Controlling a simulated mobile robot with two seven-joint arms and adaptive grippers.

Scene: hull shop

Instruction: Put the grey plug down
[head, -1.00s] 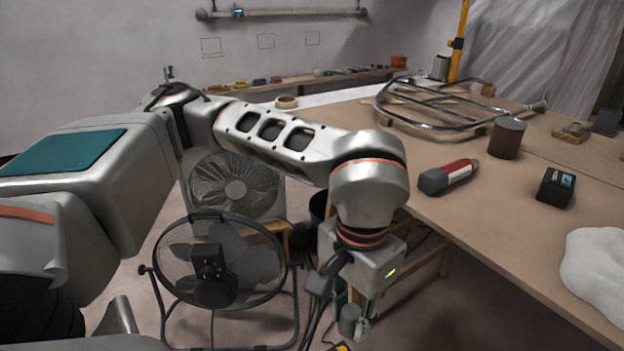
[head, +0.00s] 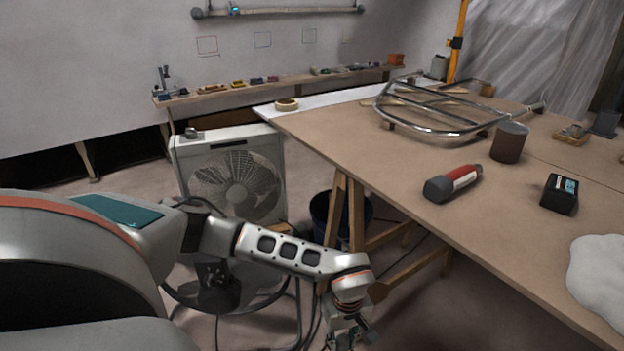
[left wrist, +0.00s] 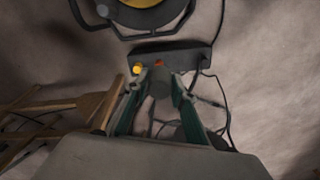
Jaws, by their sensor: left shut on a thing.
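My left gripper (left wrist: 160,92) is shut on the grey plug (left wrist: 159,80), a short grey cylinder between its two green fingertips in the left wrist view. Beyond the plug in that view is a dark box (left wrist: 190,55) with a yellow and an orange spot; I cannot tell whether the plug touches it. In the head view the left gripper (head: 344,341) is low beside the workbench, cut by the bottom edge, and the plug is not clear there. My right gripper is not in view.
The workbench (head: 420,185) holds a red and grey tool (head: 453,183), a dark can (head: 509,142), a black device (head: 560,193) and a metal frame (head: 440,112). Its wooden trestle (head: 355,215) stands near my left arm.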

